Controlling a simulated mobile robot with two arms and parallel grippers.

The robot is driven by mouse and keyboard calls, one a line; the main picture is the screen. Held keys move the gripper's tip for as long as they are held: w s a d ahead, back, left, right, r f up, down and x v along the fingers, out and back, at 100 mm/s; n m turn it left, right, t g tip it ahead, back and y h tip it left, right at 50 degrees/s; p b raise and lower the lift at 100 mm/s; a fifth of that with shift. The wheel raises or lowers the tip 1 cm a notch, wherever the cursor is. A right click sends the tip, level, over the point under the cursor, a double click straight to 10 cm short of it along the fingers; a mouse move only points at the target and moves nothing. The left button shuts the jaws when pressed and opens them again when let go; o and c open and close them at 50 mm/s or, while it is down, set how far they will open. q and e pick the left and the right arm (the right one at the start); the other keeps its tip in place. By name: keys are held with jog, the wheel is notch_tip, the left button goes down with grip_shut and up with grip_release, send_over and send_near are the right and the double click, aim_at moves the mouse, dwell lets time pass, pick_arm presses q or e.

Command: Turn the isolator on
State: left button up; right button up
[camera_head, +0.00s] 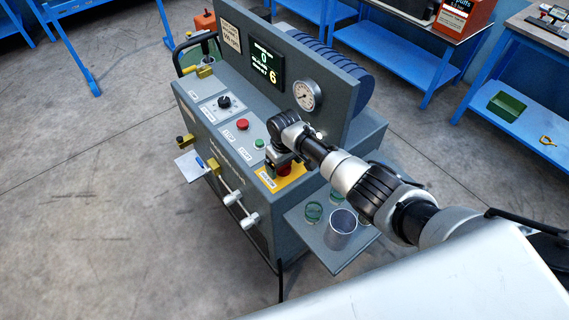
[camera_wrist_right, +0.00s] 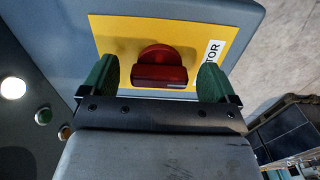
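The isolator is a red rotary knob (camera_wrist_right: 160,70) on a yellow plate (camera_wrist_right: 112,32), with a partly hidden label ending in "TOR". Its grip bar lies crosswise in the right wrist view. In the head view the yellow plate (camera_head: 290,180) is at the near right end of the grey console, and the red knob (camera_head: 284,170) is mostly hidden under my gripper. My right gripper (camera_wrist_right: 155,84) is open, its green fingers on either side of the knob. A gap shows at the left finger; the right finger looks very close to the bar. My left gripper is out of view.
The console (camera_head: 225,125) also carries a red button (camera_head: 242,124), a green button (camera_head: 259,143), a black dial (camera_head: 224,101), a display (camera_head: 265,65) and a gauge (camera_head: 307,95). A side shelf holds a metal cup (camera_head: 340,230) and green-rimmed dishes (camera_head: 313,211). Floor at left is clear.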

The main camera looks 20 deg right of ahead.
jog(key=shift+r, duration=0.1)
notch_tip(320, 180, up, 11)
jog(key=shift+f, duration=0.2)
dwell(0.4)
dwell(0.4)
